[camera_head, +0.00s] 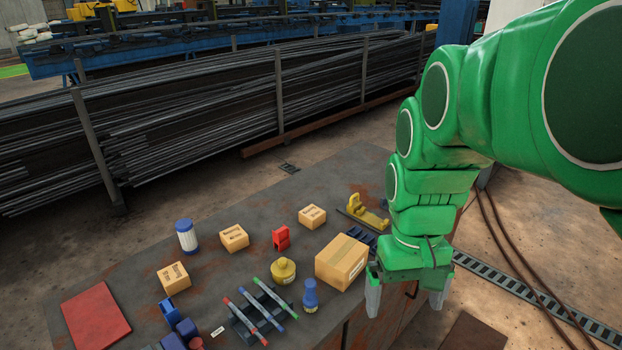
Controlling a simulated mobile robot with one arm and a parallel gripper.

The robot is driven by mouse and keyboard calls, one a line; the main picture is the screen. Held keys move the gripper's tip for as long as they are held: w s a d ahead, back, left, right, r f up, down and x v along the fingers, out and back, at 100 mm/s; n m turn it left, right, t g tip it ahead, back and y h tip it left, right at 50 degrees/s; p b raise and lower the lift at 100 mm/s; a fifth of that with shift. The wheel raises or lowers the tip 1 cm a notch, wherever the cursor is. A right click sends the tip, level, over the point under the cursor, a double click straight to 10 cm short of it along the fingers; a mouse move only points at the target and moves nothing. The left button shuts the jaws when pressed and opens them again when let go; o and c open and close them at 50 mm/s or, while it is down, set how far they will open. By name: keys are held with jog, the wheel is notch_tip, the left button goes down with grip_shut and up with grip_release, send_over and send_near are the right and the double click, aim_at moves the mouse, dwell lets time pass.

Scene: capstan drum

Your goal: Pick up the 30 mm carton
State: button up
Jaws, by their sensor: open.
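Several tan cartons with dark print stand on the dark table (235,288). Three are small: one at the left (173,278), one in the middle (234,238) and one farther back to the right (312,216). A larger carton (342,261) stands near the table's right edge. The print is too small to read, so I cannot tell which one is the 30 mm carton. My gripper (406,300) is open and empty, pointing down at the right, just right of the larger carton and apart from the small ones.
A red mat (96,316) lies at the left. A white-and-blue cylinder (187,237), red block (281,238), yellow pot (283,270), blue bottle (310,295) and dark rack with coloured rods (262,312) stand among the cartons. A yellow tool (368,213) lies behind.

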jog(key=w+a+r+n, duration=0.1)
jog(key=w+r+n, duration=0.1)
jog(key=w, duration=1.5)
jog(key=n+t, duration=0.2)
jog(key=n, duration=0.4)
send_over(312, 212)
jog(key=f, duration=2.1)
jog(key=shift+w+f, duration=0.15)
jog(key=shift+w, duration=0.05)
jog(key=shift+w+a+f, duration=0.15)
jog(key=shift+a+f, duration=0.1)
jog(key=shift+f, duration=1.2)
jog(key=shift+s+d+f, duration=0.1)
jog(key=shift+f, duration=0.6)
jog(key=shift+s+d+f, duration=0.1)
jog(key=shift+f, duration=2.25)
